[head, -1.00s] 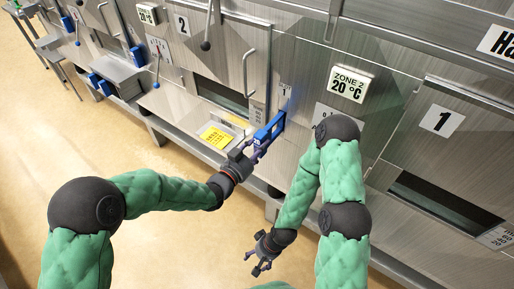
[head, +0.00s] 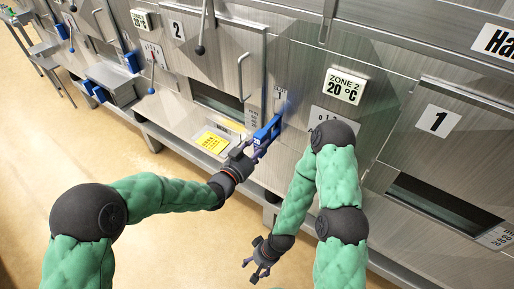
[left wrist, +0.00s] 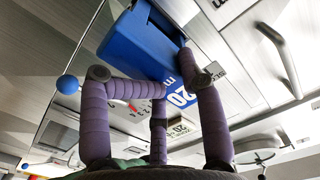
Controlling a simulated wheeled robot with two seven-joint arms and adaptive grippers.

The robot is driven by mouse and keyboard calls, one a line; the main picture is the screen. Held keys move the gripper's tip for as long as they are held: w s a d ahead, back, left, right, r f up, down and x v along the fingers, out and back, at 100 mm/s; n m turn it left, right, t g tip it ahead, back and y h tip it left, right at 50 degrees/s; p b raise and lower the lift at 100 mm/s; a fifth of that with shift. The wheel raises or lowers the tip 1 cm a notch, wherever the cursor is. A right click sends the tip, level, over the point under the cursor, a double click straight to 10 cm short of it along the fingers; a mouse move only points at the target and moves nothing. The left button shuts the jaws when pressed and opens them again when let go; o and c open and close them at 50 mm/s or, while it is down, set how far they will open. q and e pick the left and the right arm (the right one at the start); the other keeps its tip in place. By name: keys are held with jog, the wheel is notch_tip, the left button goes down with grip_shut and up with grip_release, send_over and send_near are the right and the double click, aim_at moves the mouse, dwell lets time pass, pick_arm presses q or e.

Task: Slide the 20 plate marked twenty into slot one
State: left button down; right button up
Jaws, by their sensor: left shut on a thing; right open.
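The blue plate (head: 267,131) is held in my left gripper (head: 250,152), in front of the steel front in the head view. In the left wrist view the blue plate (left wrist: 150,45) shows a white "20" on its lower right end, between the purple fingers of the left gripper (left wrist: 150,80). A small label with a "1" (head: 279,94) is on the steel just above the plate. The plate and gripper hide what lies behind them, so I cannot tell whether the plate touches a slot. My right gripper (head: 260,262) is open and empty, low over the floor.
A yellow card (head: 212,142) lies on the steel ledge to the left. A larger "1" sign (head: 440,121) is on the panel at right, above a dark opening (head: 440,203). Blue blocks (head: 97,88) stand further left. The floor at lower left is clear.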

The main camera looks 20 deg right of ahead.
aim_at(272, 131)
pick_arm(q)
jog(key=shift+b+x, duration=2)
jog(key=shift+x, duration=2.25)
jog(key=shift+c, duration=2.2)
grip_release()
jog(key=shift+r, duration=0.2)
jog(key=shift+f, duration=0.1)
jog(key=v, duration=1.2)
